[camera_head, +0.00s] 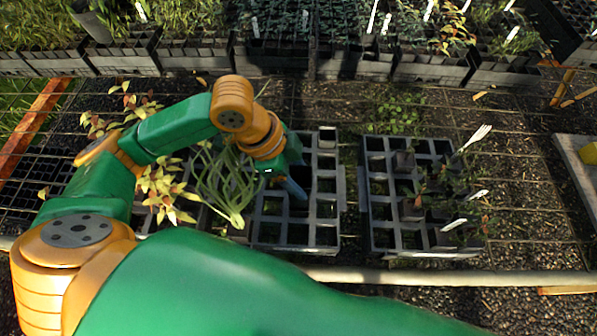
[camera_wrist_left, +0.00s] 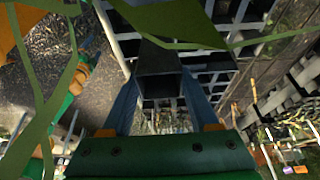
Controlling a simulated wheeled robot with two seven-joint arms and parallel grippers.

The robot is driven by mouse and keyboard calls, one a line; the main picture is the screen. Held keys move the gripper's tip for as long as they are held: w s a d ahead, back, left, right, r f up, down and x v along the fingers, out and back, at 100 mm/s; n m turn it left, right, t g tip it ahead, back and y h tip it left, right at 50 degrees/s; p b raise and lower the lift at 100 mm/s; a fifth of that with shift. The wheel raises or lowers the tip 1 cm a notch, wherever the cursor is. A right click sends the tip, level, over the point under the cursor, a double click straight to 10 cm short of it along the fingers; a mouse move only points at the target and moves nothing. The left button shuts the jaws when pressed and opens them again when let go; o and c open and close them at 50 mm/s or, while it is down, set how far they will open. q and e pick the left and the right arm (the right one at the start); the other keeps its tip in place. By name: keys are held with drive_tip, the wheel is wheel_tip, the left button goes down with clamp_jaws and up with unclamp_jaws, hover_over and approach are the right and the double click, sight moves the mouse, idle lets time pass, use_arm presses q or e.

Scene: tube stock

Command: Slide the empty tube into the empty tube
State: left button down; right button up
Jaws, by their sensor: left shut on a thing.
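My left gripper (camera_head: 296,188) reaches down over the left grey grid crate (camera_head: 326,208). In the left wrist view the gripper (camera_wrist_left: 160,98) has its two blue fingers on either side of a dark, square, hollow tube (camera_wrist_left: 160,86) and is shut on it. The tube points toward the crate's grid (camera_wrist_left: 222,62). I cannot tell whether its far end is inside a cell or another tube. In the head view the gripper and arm hide much of the held tube. A second empty tube is not clearly made out.
A right grid crate (camera_head: 378,213) holds tubes with plants and white labels. A yellow-leaved plant (camera_head: 160,187) and a pale green-leaved plant (camera_head: 226,190) stand close to my left arm. Planted trays (camera_head: 195,52) line the back.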

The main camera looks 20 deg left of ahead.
use_arm(q)
drive_tip(key=shift+f, duration=0.15)
drive_tip(key=shift+f+b, duration=1.6)
drive_tip(key=shift+f, duration=1.5)
drive_tip(key=shift+c, duration=0.3)
unclamp_jaws()
drive_tip(key=shift+r, duration=0.1)
drive_tip(key=v, duration=0.7)
drive_tip(key=shift+p, duration=0.3)
